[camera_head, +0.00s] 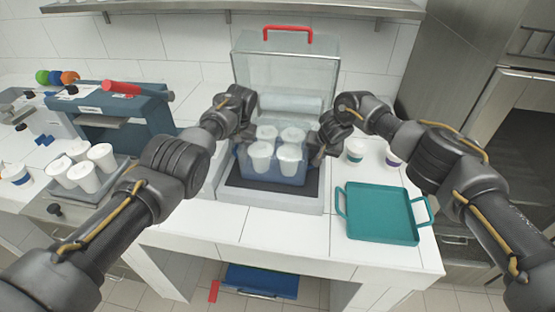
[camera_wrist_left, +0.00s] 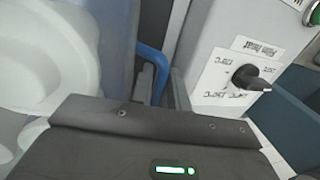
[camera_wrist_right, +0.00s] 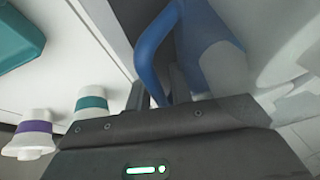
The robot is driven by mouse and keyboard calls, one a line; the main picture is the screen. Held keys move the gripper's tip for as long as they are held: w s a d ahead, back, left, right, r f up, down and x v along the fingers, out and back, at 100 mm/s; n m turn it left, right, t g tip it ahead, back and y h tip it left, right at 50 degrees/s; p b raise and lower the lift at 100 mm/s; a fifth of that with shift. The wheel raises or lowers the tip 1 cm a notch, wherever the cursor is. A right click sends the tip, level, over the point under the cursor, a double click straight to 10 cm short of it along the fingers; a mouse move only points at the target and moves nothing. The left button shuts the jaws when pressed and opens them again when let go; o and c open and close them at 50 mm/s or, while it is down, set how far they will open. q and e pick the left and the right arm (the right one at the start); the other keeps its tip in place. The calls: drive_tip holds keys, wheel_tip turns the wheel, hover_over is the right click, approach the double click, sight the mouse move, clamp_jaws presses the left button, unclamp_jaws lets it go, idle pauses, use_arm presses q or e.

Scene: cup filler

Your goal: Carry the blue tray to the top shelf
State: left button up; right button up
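The blue tray (camera_head: 290,179) holds several white cups and is upright inside the open machine (camera_head: 226,192), over its dark floor. I cannot tell whether it touches that floor. My left gripper (camera_head: 243,140) is at the tray's left side. In the left wrist view the blue handle (camera_wrist_left: 150,62) lies between its fingers, which look closed on it. My right gripper (camera_head: 318,150) is at the tray's right side. In the right wrist view the other blue handle (camera_wrist_right: 152,45) lies between its fingers, which also look closed on it. The fingertips are partly hidden.
The clear lid (camera_head: 285,62) with a red handle stands open behind. A teal tray (camera_head: 382,212) lies empty at right, near two cups (camera_head: 355,151). A grey tray (camera_head: 62,182) of cups and a blue machine (camera_head: 120,125) are at left. A metal shelf (camera_head: 230,6) runs above.

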use_arm(q)
drive_tip(key=shift+s+r, duration=0.1)
drive_tip(key=shift+r, duration=0.05)
drive_tip(key=shift+c, duration=0.5)
use_arm(e)
drive_tip(key=shift+s+r, duration=0.1)
drive_tip(key=shift+c, duration=0.4)
use_arm(q)
clamp_jaws()
use_arm(e)
clamp_jaws()
use_arm(q)
drive_tip(key=shift+r, duration=0.1)
use_arm(e)
drive_tip(key=shift+r, duration=0.1)
